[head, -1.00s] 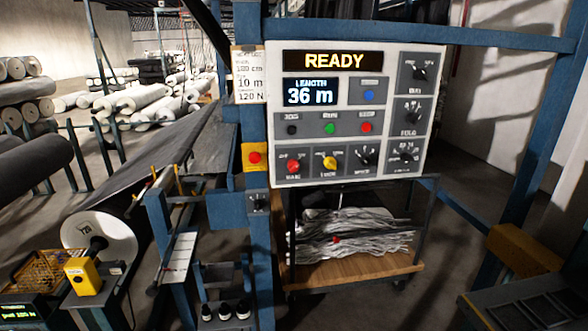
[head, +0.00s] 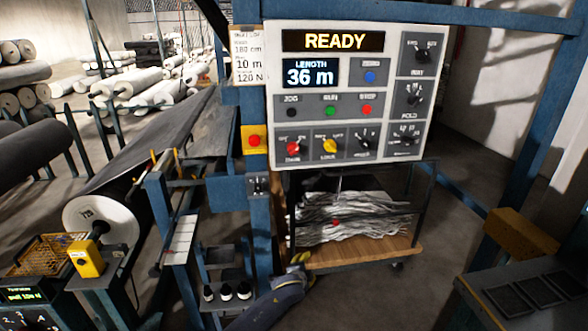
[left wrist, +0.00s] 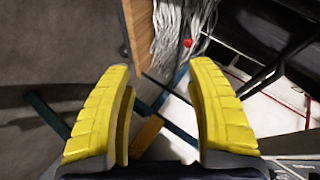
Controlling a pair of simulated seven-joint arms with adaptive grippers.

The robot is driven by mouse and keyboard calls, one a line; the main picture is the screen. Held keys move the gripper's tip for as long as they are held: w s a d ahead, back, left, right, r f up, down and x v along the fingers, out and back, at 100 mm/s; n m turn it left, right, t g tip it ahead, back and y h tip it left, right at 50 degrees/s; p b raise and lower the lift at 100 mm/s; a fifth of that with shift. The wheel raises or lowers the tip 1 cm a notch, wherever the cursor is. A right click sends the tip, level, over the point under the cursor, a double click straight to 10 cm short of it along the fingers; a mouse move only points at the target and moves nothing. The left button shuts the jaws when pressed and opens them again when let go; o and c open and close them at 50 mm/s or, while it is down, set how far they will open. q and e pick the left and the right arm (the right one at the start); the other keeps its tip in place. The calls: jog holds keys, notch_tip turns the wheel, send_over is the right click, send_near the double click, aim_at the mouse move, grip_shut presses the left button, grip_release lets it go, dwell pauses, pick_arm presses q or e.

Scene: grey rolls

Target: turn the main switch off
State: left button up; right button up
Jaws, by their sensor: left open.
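The main switch (head: 293,147) is a red rotary knob at the lower left of the white control panel (head: 276,75). Its small label reads MAIN. The panel display reads READY and LENGTH 36 m. My left gripper (head: 298,262) shows at the bottom centre of the head view, below the panel and in front of the cart, well apart from the switch. In the left wrist view its two yellow fingers (left wrist: 163,110) are spread with nothing between them. The switch cannot be made out in the left wrist view. My right gripper is not in view.
A yellow knob (head: 330,146) sits just right of the main switch. A red button on a yellow box (head: 254,140) is on the blue post to the left. A cart (head: 365,252) with white scrap strands stands below the panel. The floor to its right is clear.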

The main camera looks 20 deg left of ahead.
pick_arm(q)
jog(key=w+d+r+m+t+y, duration=0.1)
jog(key=w+d+r+m+t, duration=0.2)
jog(key=r, duration=1.3)
jog(key=d+r+m+t+y, duration=0.15)
jog(key=r+m, duration=0.45)
jog(key=r, duration=1)
jog(key=s+r+m+y, duration=0.1)
jog(key=s+r+m, duration=0.2)
jog(key=s+r, duration=0.35)
jog(key=m+y, duration=0.5)
send_near(294, 152)
jog(key=x, duration=1.1)
jog(key=shift+w, duration=0.15)
jog(key=shift+c, duration=0.3)
grip_shut()
